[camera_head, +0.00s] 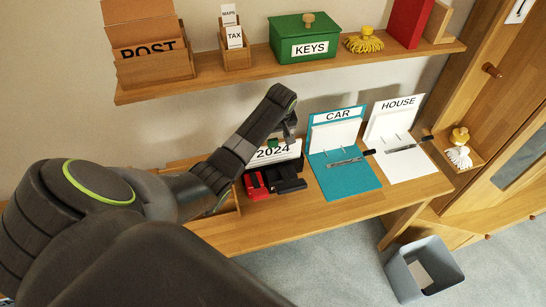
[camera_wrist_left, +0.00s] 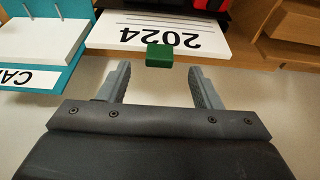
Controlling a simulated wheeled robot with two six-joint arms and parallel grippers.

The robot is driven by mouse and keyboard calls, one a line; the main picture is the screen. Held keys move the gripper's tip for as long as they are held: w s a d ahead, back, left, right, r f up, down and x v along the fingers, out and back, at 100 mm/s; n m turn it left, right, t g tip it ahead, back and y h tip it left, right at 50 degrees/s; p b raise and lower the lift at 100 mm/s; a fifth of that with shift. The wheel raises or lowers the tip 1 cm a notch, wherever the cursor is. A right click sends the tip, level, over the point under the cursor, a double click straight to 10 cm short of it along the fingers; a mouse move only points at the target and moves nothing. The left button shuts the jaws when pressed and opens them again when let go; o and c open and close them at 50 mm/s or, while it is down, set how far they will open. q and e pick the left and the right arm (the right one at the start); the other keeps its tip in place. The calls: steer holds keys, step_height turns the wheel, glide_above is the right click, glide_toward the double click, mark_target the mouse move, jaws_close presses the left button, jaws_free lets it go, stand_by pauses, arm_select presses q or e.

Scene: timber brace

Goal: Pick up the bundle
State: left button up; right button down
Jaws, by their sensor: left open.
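The bundle is a white paper stack marked 2024 (camera_head: 290,152) with a green clip on its edge, on the desk by the wall. In the left wrist view the bundle (camera_wrist_left: 180,40) shows upside down, its green clip (camera_wrist_left: 159,55) facing my fingers. My left gripper (camera_wrist_left: 160,70) is open and empty; the clip lies just beyond and between its fingertips, seemingly not gripped. In the head view my left gripper (camera_head: 287,130) is just above the bundle, and my forearm hides part of the desk. My right gripper is not in view.
A red object (camera_head: 256,186) and a black one (camera_head: 287,180) sit in front of the bundle. The CAR binder (camera_head: 345,180) and HOUSE binder (camera_head: 405,165) lie open to its right. A shelf (camera_head: 215,77) with several items runs above. A grey bin (camera_head: 400,275) stands on the floor.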

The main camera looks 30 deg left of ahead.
mark_target(273, 140)
arm_select(q)
steer(key=shift+p+x, duration=0.45)
steer(key=shift+x, duration=1.7)
steer(key=shift+w, duration=0.15)
steer(key=shift+a+r, duration=0.1)
jaws_close()
